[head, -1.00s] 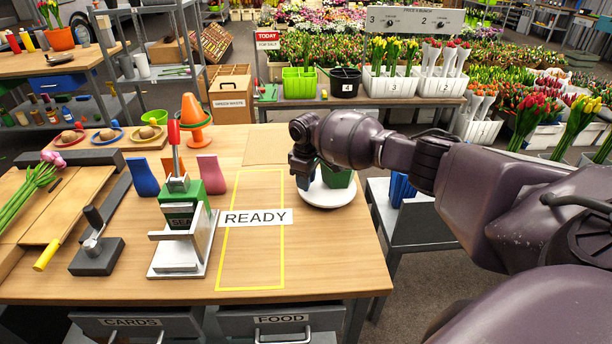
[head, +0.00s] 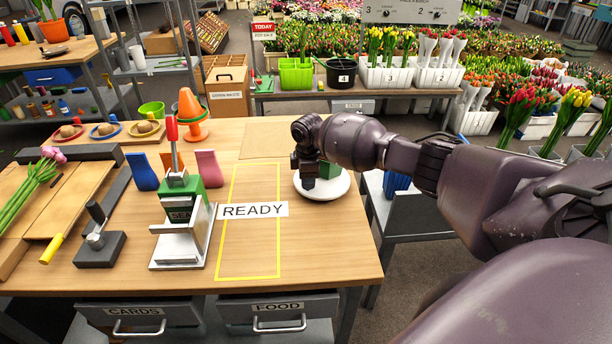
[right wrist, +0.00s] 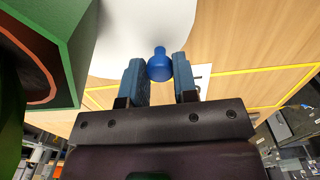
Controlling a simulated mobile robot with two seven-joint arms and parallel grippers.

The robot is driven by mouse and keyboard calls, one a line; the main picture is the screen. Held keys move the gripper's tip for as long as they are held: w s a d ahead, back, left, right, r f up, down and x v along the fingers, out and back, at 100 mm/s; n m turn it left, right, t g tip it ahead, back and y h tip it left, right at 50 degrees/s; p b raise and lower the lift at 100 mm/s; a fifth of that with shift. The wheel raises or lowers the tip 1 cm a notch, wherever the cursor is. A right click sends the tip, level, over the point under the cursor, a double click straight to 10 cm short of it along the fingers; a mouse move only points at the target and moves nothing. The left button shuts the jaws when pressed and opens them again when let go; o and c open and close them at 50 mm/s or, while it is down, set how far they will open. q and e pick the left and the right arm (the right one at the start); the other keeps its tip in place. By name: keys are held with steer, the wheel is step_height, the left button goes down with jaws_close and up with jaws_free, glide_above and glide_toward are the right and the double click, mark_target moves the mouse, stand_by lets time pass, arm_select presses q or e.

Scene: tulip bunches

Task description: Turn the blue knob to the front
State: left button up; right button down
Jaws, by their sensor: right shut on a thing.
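A white round turntable (head: 325,193) stands on the right part of the wooden table, with a green pot-like block (head: 328,170) on it, partly hidden behind my right gripper. In the right wrist view the green block (right wrist: 68,45) is at the left and the white disc (right wrist: 118,40) is above my fingers. The blue knob (right wrist: 159,66) lies between the two blue-grey fingertips of my right gripper (right wrist: 158,72), which is shut on it. In the head view my right gripper (head: 308,178) points down at the disc and the knob is hidden. My left gripper is not in view.
Left of the disc are a yellow taped rectangle with a READY sign (head: 253,210) and a green press with a red handle (head: 182,215). An orange cone (head: 191,110) stands behind. The table's right edge is close to the disc.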

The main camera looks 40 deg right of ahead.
mark_target(324, 193)
steer(key=shift+s+d+n, duration=0.15)
steer(key=shift+s+n, duration=0.35)
steer(key=shift+n, duration=0.3)
steer(key=shift+s+d+n+p, duration=0.25)
steer(key=shift+s+n+p, duration=0.3)
steer(key=shift+n, duration=0.35)
steer(key=shift+s+d+n, duration=0.25)
steer(key=shift+n, duration=0.35)
steer(key=shift+s+d+n, duration=0.2)
steer(key=shift+s+n, duration=0.05)
steer(key=shift+n, duration=0.35)
steer(key=shift+s+d+n+p, duration=0.15)
steer(key=shift+s+d+n, duration=0.15)
steer(key=shift+n, duration=0.3)
steer(key=shift+s+d+n+p, duration=0.15)
steer(key=shift+d+n, duration=0.1)
steer(key=shift+n, duration=0.35)
steer(key=c, duration=0.9)
jaws_free()
